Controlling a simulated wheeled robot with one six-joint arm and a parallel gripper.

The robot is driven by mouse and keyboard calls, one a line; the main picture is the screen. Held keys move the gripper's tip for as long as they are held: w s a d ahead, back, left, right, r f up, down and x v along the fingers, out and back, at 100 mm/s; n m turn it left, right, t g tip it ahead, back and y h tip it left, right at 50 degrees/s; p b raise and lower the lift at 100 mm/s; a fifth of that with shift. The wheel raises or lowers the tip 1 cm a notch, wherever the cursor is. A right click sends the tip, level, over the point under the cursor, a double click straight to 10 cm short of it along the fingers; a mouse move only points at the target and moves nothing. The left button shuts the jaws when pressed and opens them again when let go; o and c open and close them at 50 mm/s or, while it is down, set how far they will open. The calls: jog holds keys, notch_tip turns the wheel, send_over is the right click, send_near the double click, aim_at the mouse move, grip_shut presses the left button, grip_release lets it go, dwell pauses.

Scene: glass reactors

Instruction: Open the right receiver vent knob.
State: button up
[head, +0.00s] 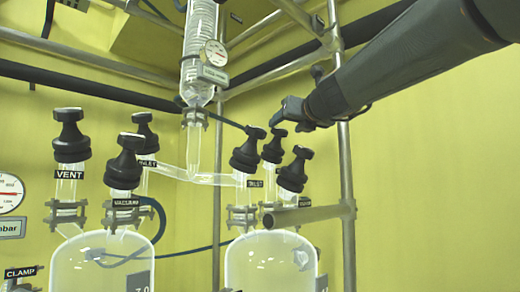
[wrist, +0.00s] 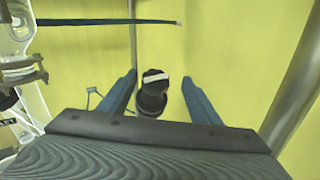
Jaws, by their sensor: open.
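The right receiver (head: 270,262) is a clear glass vessel with three black knobs on its necks. The left knob (head: 246,150) stands by a label that seems to read INLET. A rear knob (head: 273,147) and a front right knob (head: 293,170) stand beside it. I cannot read which one is marked vent. My gripper (head: 279,116) is just above the rear knob in the head view. In the wrist view my gripper (wrist: 160,77) is open, with blue fingers on either side of a black knob (wrist: 152,92) with a pale band. Contact is not visible.
The left receiver (head: 100,265) carries knobs labelled VENT, VACUUM and INLET. A glass column with a gauge (head: 213,53) hangs between the receivers. A metal post (head: 346,190) stands close to the right of my gripper, also in the wrist view (wrist: 297,85).

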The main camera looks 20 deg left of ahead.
aim_at(275, 135)
jog(key=shift+w+a+f, duration=0.15)
jog(key=shift+a+f, duration=0.3)
jog(key=shift+a, duration=0.1)
jog(key=shift+g, duration=0.3)
jog(key=shift+p+x, duration=1.15)
jog(key=shift+x, duration=2.65)
jog(key=c, duration=1.1)
